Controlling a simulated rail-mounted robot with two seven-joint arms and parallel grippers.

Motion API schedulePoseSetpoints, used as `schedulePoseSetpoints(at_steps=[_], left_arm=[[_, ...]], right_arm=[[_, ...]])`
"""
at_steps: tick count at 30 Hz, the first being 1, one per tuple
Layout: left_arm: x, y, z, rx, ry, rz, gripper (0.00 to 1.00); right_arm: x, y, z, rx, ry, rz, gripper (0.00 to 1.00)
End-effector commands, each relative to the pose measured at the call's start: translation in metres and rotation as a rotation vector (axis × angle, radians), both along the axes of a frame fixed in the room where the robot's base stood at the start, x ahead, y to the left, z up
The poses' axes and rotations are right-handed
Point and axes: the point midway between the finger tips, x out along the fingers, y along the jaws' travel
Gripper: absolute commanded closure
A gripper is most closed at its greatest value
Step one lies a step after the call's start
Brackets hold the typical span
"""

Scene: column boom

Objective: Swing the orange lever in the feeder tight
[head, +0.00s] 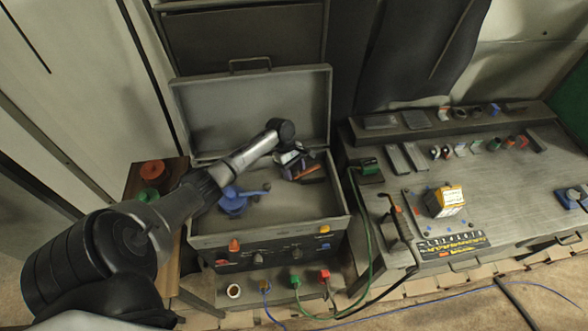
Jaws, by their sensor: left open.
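The feeder is an open grey metal box (280,215) with its lid raised at the back. An orange lever (308,172) shows inside it, at the back right, beside dark parts. My left arm reaches in from the lower left, over the box. My left gripper (293,160) is open at the orange lever, just above and behind it in the picture. The wrist and gripper partly hide the lever's mount, and I cannot tell whether the fingers touch the lever. My right gripper is not in view.
A blue handled fitting (234,201) sits left in the box, below my forearm. A workbench (400,185) on the right holds a yellow-and-white box (445,201) and small parts. A green cable (368,230) hangs between box and bench. Red and green spools (152,170) stand on the left.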

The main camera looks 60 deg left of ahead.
Motion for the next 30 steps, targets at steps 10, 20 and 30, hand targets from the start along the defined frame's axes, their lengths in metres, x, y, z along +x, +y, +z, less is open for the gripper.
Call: schedulePoseSetpoints(at_steps=[10, 20, 30], left_arm=[[0.0003, -0.0003, -0.0008, 0.000, -0.001, 0.000, 0.47], [0.0002, -0.0002, -0.0006, 0.000, 0.000, 0.000, 0.79], [0.0001, -0.0001, -0.0004, 0.000, 0.000, 0.000, 1.00]], right_arm=[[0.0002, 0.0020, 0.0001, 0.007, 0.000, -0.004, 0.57], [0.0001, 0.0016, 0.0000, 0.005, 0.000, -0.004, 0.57], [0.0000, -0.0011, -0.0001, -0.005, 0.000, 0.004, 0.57]])
